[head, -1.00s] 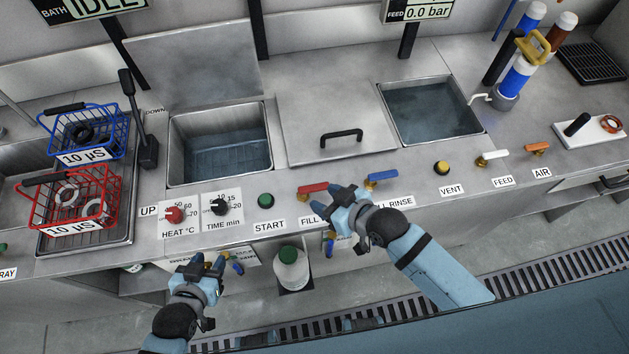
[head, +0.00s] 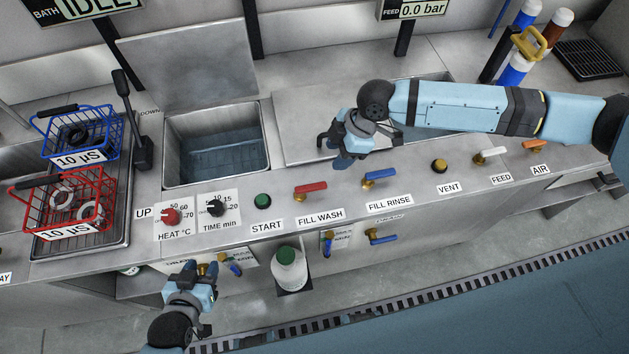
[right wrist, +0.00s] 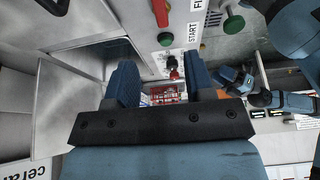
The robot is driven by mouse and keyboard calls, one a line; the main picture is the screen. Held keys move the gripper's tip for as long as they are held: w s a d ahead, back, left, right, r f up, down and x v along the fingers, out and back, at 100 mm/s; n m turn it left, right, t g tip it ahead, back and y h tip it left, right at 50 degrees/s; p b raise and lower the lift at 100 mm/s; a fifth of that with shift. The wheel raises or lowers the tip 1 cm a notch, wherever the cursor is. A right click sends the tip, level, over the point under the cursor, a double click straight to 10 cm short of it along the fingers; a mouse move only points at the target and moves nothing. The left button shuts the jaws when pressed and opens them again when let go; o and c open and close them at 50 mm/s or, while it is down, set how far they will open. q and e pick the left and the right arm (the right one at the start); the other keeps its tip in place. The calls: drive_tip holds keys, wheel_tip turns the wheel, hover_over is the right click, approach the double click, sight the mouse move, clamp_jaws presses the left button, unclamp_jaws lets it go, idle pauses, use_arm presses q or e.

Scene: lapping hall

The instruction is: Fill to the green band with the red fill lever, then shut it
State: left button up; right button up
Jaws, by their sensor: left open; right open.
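The red fill lever (head: 310,188) is on the counter front above the FILL WASH label, its handle lying along the counter edge. The wash tank (head: 172,148) behind it stands open with clear liquid inside; I cannot make out a green band. My right gripper (head: 343,140) is open and empty, above the closed lid and behind the lever, apart from it. In the right wrist view the lever (right wrist: 160,12) shows at the top, beyond the open fingers (right wrist: 160,78). My left gripper (head: 190,278) is open and empty, low in front of the counter.
A blue lever (head: 380,175) at FILL RINSE sits right of the red one. The START button (head: 262,201) is to its left. A closed lid (head: 290,120) lies behind the lever. Red (head: 106,172) and blue (head: 118,120) baskets stand left. A white bottle (head: 289,268) is below the counter.

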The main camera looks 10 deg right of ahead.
sight(314, 186)
drive_tip(key=p+x, duration=0.1)
drive_tip(key=x, duration=1.1)
drive_tip(key=shift+d, duration=0.1)
drive_tip(key=shift+x, duration=0.9)
drive_tip(key=shift+c, duration=0.2)
